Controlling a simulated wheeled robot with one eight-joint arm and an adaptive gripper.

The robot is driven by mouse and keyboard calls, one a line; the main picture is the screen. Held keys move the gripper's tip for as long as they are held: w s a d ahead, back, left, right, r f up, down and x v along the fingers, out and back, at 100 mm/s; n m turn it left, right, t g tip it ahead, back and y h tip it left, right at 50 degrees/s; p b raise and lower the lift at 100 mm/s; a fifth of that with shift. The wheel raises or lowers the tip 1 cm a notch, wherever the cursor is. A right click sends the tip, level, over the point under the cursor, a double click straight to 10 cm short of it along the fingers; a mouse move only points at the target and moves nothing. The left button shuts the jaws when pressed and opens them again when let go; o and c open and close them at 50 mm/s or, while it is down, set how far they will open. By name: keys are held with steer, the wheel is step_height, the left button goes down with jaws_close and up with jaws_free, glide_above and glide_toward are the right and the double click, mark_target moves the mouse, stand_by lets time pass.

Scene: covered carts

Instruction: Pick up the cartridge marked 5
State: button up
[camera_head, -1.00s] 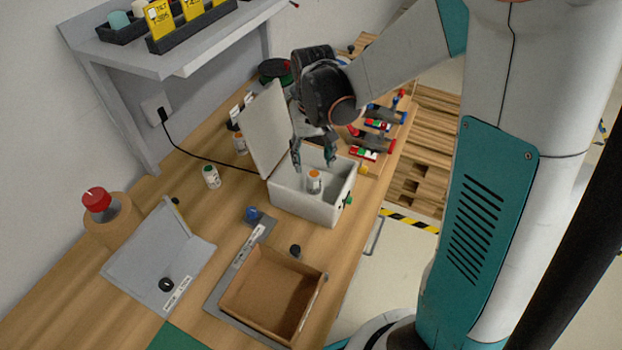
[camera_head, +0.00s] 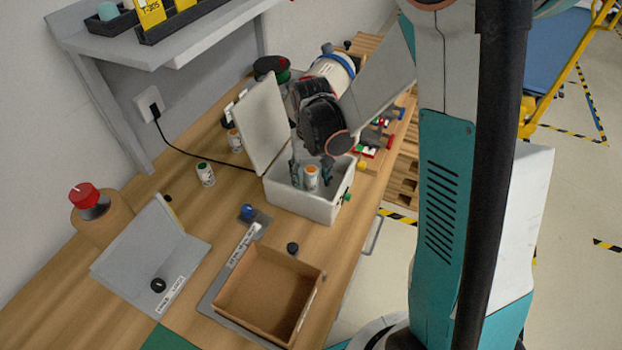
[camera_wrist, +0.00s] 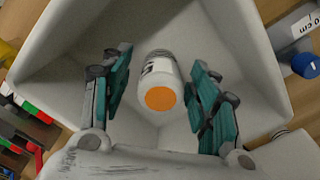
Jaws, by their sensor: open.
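A white cartridge with an orange cap (camera_head: 311,177) stands inside the open white box (camera_head: 300,207). In the wrist view the cartridge (camera_wrist: 159,84) shows dark print on its side, but I cannot read the mark. My gripper (camera_head: 309,176) is open and reaches down into the box. In the wrist view its teal-padded fingers (camera_wrist: 160,100) are on either side of the cartridge, with a gap visible on each side. The box lid (camera_head: 262,122) stands raised at the left.
A green-capped cartridge (camera_head: 205,174) and an orange-capped one (camera_head: 235,140) stand on the table outside the box. An empty cardboard tray (camera_head: 228,314) is in front. The box walls surround my fingers closely. A red button (camera_head: 84,196) is at far left.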

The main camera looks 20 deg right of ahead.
steer(key=c, duration=1.2)
